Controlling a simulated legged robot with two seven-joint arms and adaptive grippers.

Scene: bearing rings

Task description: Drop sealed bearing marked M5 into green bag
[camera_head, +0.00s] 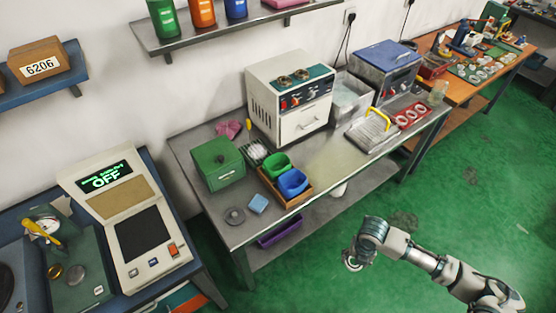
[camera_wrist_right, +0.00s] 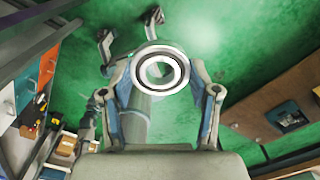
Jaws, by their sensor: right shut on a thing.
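My right gripper (camera_head: 354,257) is over the green floor, in front of the workbench and apart from it. It is shut on a bearing ring (camera_head: 352,266). In the right wrist view the bearing (camera_wrist_right: 142,72) is a pale ring with a dark band and an open centre, held between the two fingertips (camera_wrist_right: 160,80). No M5 mark can be read on it. A small green bag-like container (camera_head: 274,163) sits in a brown tray on the workbench, up and left of my right gripper. My left gripper is not in view.
A blue container (camera_head: 292,183) sits beside the green one in the brown tray (camera_head: 297,200). A green box (camera_head: 218,165), a white machine (camera_head: 290,100) and a metal tray (camera_head: 372,132) stand on the workbench (camera_head: 333,158). Open floor surrounds my right arm.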

